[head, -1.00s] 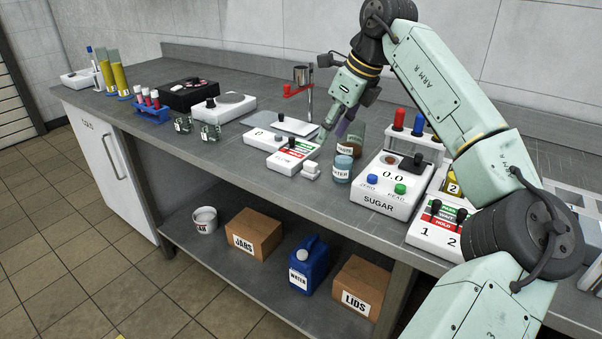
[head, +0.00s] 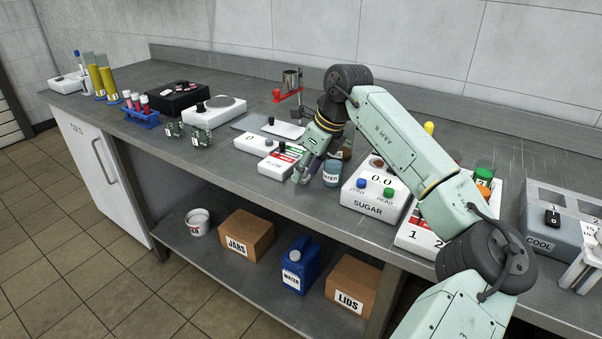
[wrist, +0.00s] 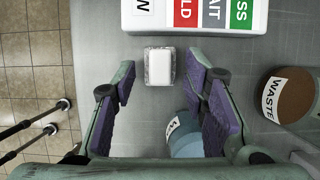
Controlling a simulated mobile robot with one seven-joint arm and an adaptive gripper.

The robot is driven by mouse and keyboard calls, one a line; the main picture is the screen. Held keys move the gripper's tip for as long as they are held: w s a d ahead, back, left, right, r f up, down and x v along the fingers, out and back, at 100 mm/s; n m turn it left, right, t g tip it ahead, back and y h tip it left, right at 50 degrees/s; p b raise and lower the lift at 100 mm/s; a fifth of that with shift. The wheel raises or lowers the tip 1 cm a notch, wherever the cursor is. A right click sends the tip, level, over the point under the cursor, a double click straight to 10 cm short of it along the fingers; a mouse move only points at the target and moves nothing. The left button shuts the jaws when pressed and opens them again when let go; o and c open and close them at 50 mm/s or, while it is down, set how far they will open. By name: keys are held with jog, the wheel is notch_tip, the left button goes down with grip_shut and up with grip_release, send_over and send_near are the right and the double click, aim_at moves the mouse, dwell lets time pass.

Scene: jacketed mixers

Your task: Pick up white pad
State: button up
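The white pad (wrist: 159,66) is a small block on the grey bench, next to a white panel (wrist: 190,14) with red, grey and green labels. In the wrist view it shows between and slightly beyond the fingertips of my gripper (wrist: 160,80). The fingers, with purple inner pads, are spread apart and hold nothing; gaps show on both sides of the pad. In the head view my gripper (head: 306,170) points down at the bench front, and it mostly hides the pad.
A WATER jar (head: 332,174) stands close beside my gripper; in the wrist view it (wrist: 186,140) is partly behind the right finger. A brown WASTE jar (wrist: 291,95) is farther right. The SUGAR scale (head: 368,205) stands right of the jars. The bench front edge is near.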

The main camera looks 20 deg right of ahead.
jog(key=c, duration=0.7)
jog(key=shift+r, duration=0.15)
jog(key=shift+r, duration=0.25)
notch_tip(320, 180, up, 3)
jog(key=shift+s+f+b, duration=0.15)
jog(key=shift+f+b, duration=0.05)
jog(key=shift+b, duration=0.6)
jog(key=s+a+b, duration=0.2)
jog(key=s, duration=0.5)
jog(key=s+a+r+b, duration=0.1)
jog(key=s+a+b, duration=0.1)
jog(key=s, duration=0.5)
jog(key=shift+s+a+r+b, duration=0.3)
jog(key=shift+s+a, duration=0.1)
jog(key=shift+a, duration=0.35)
